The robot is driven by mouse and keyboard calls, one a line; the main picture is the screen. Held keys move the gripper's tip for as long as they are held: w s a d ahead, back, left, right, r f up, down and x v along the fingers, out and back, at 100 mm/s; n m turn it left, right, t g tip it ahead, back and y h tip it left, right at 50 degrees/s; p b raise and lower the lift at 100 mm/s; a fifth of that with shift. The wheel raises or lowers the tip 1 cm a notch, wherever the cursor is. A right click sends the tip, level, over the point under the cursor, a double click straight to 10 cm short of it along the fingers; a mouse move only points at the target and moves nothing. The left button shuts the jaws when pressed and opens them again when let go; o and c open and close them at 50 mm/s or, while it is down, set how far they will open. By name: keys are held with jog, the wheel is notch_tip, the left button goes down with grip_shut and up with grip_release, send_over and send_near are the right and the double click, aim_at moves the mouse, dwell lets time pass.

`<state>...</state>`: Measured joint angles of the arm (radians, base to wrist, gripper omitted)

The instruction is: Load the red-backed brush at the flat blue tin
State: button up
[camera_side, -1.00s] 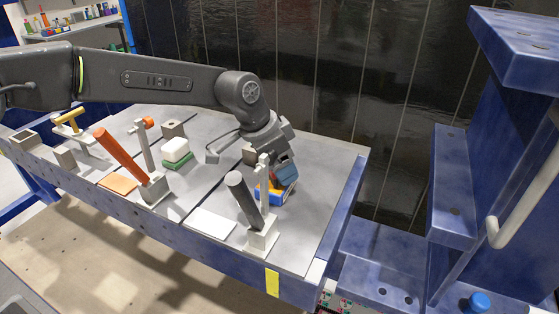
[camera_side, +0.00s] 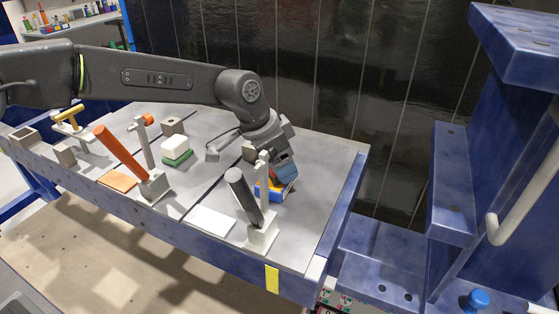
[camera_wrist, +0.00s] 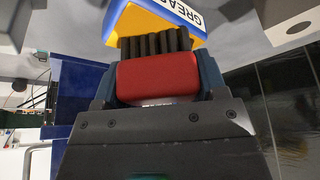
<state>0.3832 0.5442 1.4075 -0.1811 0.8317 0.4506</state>
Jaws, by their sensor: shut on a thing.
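My gripper (camera_wrist: 160,82) is shut on the red-backed brush (camera_wrist: 158,78), holding its red block between the two blue fingers in the wrist view. Its dark bristles (camera_wrist: 155,42) point at the yellow top of the flat blue tin (camera_wrist: 150,22), which bears a white label reading "GREAS", cut off. In the side view my gripper (camera_side: 284,174) is low over the tin (camera_side: 272,196), which sits on the grey table behind a post. The fingers hide most of the brush there. I cannot tell whether the bristles touch the tin's top.
An orange cylinder (camera_side: 120,152) and a white-and-green block (camera_side: 176,151) stand farther left.

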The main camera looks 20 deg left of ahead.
jog(key=shift+r, duration=3.45)
jog(key=s+a+r+n+y, duration=0.1)
jog(key=s+a+r+n, duration=0.2)
jog(key=a+r, duration=0.35)
jog(key=s+a+r+n+t+y, duration=0.1)
jog(key=s+a+r+n, duration=0.15)
jog(key=a+r, duration=0.35)
jog(key=s+a+r+n+y, duration=0.1)
jog(key=s+a+r+n, duration=0.2)
jog(key=a, duration=0.5)
jog(key=w+d+f+m+h, duration=0.1)
jog(key=w+d+f+m, duration=0.1)
jog(key=d+f, duration=0.3)
jog(key=w+d+f+m+h, duration=0.1)
jog(key=w+d+f+m, duration=0.2)
jog(key=d, duration=0.5)
jog(key=w+d+f+m+g+h, duration=0.1)
jog(key=w+d+f+m, duration=0.2)
jog(key=d+f, duration=0.4)
jog(key=shift+w+f+m, duration=0.1)
jog(key=shift+w+m, duration=0.1)
jog(key=shift+m, duration=0.55)
jog(key=shift+d+f, duration=0.3)
jog(key=shift+f, duration=2.85)
